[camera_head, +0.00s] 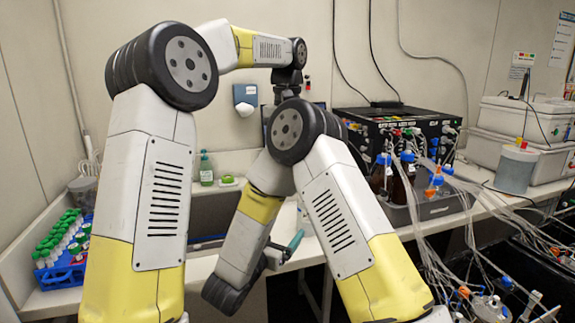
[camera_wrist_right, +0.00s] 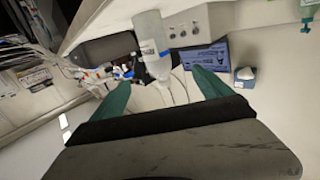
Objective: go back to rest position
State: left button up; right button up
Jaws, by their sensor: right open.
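My right gripper (camera_head: 286,250) hangs in front of the bench edge in the head view, with a teal finger showing. In the right wrist view both teal fingers of the right gripper (camera_wrist_right: 163,88) are spread apart, with nothing held between them. A clear bottle with a white and blue label (camera_wrist_right: 150,38) shows beyond the fingertips. My left arm reaches over at the top of the head view. Its dark end, the left gripper (camera_head: 288,82), points down near the back wall. Its fingers are too small and hidden to judge.
A blue rack (camera_head: 62,277) with several green-capped tubes stands at the left. A sink (camera_head: 215,212) is behind my arms. At the right are a black control box (camera_head: 395,125), brown bottles, a grey tray (camera_head: 430,208) and many loose tubes. A tissue box (camera_head: 245,97) hangs on the wall.

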jog(key=w+r+y, duration=0.6)
jog(key=r, duration=0.2)
jog(key=s+r+n+g+y, duration=0.2)
jog(key=s+r+n+y, duration=0.1)
jog(key=r+y, duration=0.3)
pick_arm(q)
jog(key=s+a+r+t+h, duration=0.1)
jog(key=s+a+r+t, duration=0.2)
jog(key=s+a, duration=0.8)
jog(key=s+a+f+n+t, duration=0.1)
jog(key=s+f, duration=0.3)
jog(key=s, duration=0.4)
jog(key=s+a+f+n+t+h, duration=0.1)
jog(key=s+a+f+t, duration=0.1)
jog(key=s+f, duration=0.2)
jog(key=shift+s+a+f, duration=0.15)
jog(key=shift+s, duration=1.75)
pick_arm(e)
jog(key=s+d+n+g, duration=0.1)
jog(key=s+d+g, duration=0.1)
jog(key=s+d, duration=0.3)
jog(key=s+d+r+n+g+h, duration=0.1)
jog(key=s+d+g, duration=0.2)
jog(key=s, duration=0.9)
jog(key=s+d+r+n+g+h, duration=0.1)
jog(key=s+d+g, duration=0.1)
jog(key=s+d, duration=0.6)
jog(key=shift+s+g, duration=0.3)
jog(key=shift+s, duration=0.55)
